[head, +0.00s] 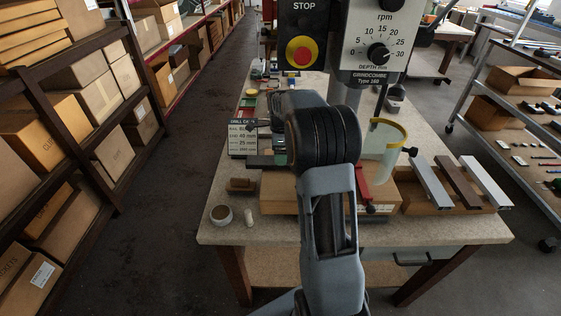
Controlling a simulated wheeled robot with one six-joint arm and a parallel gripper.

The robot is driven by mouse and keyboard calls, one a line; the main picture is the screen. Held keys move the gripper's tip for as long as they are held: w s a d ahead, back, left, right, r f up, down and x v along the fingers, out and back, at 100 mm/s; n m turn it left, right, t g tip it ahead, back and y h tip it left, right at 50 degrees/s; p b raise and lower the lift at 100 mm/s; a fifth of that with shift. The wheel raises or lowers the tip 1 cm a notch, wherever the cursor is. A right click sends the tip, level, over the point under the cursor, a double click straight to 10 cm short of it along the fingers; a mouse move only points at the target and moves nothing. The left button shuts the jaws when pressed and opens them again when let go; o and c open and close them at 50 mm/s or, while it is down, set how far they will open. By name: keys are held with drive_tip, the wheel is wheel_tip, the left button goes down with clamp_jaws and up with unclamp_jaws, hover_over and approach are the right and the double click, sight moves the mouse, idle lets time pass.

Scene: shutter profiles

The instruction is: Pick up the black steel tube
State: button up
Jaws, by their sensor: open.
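I cannot make out the black steel tube for certain. A dark, flat-looking bar (265,161) lies on the bench just left of my arm, below the drill card; whether it is a tube is too small to tell. My arm rises through the middle of the view and bends away to the left over the bench. It covers the middle of the bench. My gripper is hidden behind the arm links, and I see nothing held.
A grey profile (430,184), a brown profile (458,182) and a white profile (485,182) lie across a wooden holder at the right. A drill press control box (375,40) stands behind my arm. A clear guard (383,150), tape roll (221,215) and drill card (243,138) are nearby.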

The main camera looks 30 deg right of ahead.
drive_tip(key=shift+o, duration=0.4)
drive_tip(key=shift+s+f, duration=0.1)
drive_tip(key=shift+f, duration=1.6)
drive_tip(key=shift+c, duration=0.2)
drive_tip(key=c, duration=1.3)
drive_tip(key=shift+r, duration=0.1)
